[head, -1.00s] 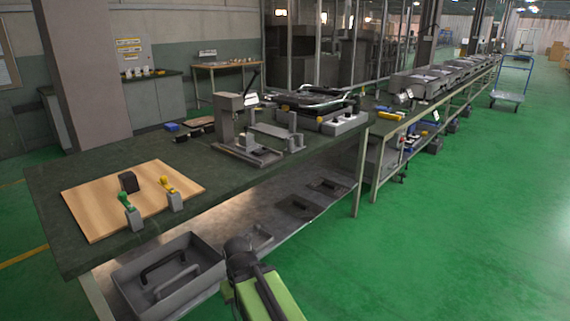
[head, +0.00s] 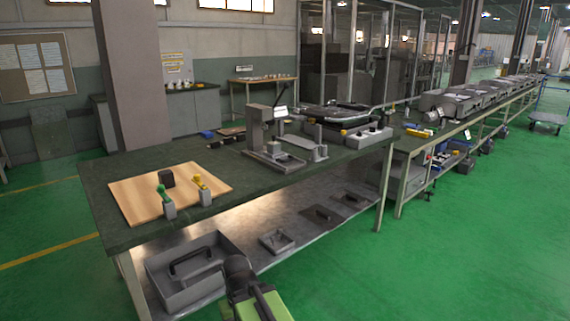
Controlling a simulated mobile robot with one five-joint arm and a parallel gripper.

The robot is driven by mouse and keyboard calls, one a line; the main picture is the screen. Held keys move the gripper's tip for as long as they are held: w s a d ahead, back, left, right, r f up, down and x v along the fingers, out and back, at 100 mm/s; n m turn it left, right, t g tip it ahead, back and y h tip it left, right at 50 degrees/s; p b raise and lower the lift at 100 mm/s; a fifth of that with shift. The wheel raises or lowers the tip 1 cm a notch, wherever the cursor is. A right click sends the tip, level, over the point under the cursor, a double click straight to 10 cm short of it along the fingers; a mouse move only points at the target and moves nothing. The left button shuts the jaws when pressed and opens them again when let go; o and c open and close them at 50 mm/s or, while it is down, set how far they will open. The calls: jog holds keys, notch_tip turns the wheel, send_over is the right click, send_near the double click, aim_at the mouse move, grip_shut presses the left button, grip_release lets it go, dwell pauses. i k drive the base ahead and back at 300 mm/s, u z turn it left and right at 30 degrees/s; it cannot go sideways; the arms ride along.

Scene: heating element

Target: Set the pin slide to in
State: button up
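I cannot make out a part that is clearly the pin slide, or whether it is in or out. A grey press-like fixture (head: 258,130) with a lever stands on the dark green workbench (head: 235,170), with a low bracket on its right. On the wooden board (head: 135,198) are a black block (head: 167,180), a green-handled piece (head: 165,196) and a yellow-handled piece (head: 203,187) on grey blocks. My green and dark arm shows at the bottom middle, in front of the bench. My gripper's fingers do not show.
A grey bin (head: 190,272) with a dark handle and several flat metal parts sit on the lower shelf (head: 300,235). A conveyor line (head: 480,95) runs back to the right. A blue cart (head: 546,118) stands far right. The green floor right of the bench is clear.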

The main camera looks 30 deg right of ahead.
aim_at(280, 158)
jog(key=z, duration=0.05)
jog(key=i, duration=0.9)
jog(key=u, duration=0.05)
